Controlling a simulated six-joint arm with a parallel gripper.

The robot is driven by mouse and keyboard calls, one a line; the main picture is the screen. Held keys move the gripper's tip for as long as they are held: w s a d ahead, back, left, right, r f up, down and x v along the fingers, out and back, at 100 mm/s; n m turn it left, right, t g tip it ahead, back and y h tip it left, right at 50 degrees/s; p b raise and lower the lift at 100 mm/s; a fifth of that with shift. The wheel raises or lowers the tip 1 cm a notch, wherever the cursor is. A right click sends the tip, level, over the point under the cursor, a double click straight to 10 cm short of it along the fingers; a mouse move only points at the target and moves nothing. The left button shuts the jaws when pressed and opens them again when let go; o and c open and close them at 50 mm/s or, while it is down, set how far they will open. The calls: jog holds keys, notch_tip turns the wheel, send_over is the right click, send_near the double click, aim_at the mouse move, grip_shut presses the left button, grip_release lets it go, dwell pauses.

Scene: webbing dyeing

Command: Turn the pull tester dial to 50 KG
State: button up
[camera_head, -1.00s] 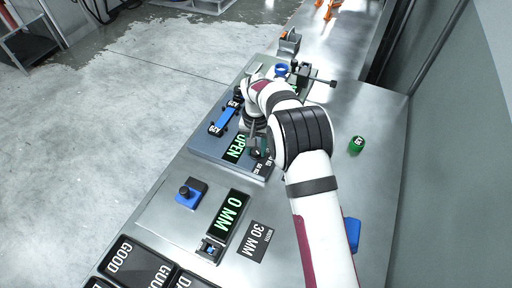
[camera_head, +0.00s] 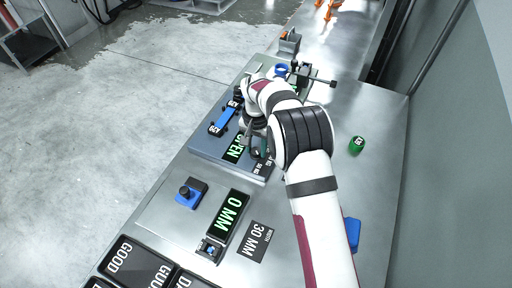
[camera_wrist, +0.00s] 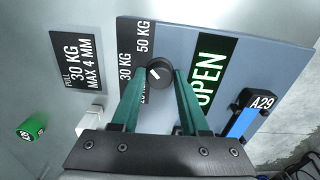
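The pull tester is a blue-grey panel (camera_head: 208,146), also filling much of the wrist view (camera_wrist: 228,60). Its round black dial (camera_wrist: 158,75) has a white pointer mark lying diagonally. The 50 KG label (camera_wrist: 143,40) is above the dial, the 30 KG label (camera_wrist: 125,72) to its left; a lower label is partly hidden by a finger. My gripper (camera_wrist: 160,76) is open, its green fingers on either side of the dial; I cannot tell whether they touch it. In the head view my gripper (camera_head: 254,146) is over the panel, largely covered by my arm.
A green-lit OPEN display (camera_wrist: 208,70) and a blue clamp marked A29 (camera_wrist: 245,115) are right of the dial. A pull-limit plate (camera_wrist: 80,60) and a green cylinder (camera_wrist: 31,128) are left. The 0 MM gauge (camera_head: 229,214) stands nearer on the bench.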

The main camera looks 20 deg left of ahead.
aim_at(256, 151)
jog(key=o, duration=0.3)
notch_tip(256, 151, up, 16)
jog(key=shift+f, duration=0.1)
jog(key=shift+d, duration=0.1)
dwell(0.4)
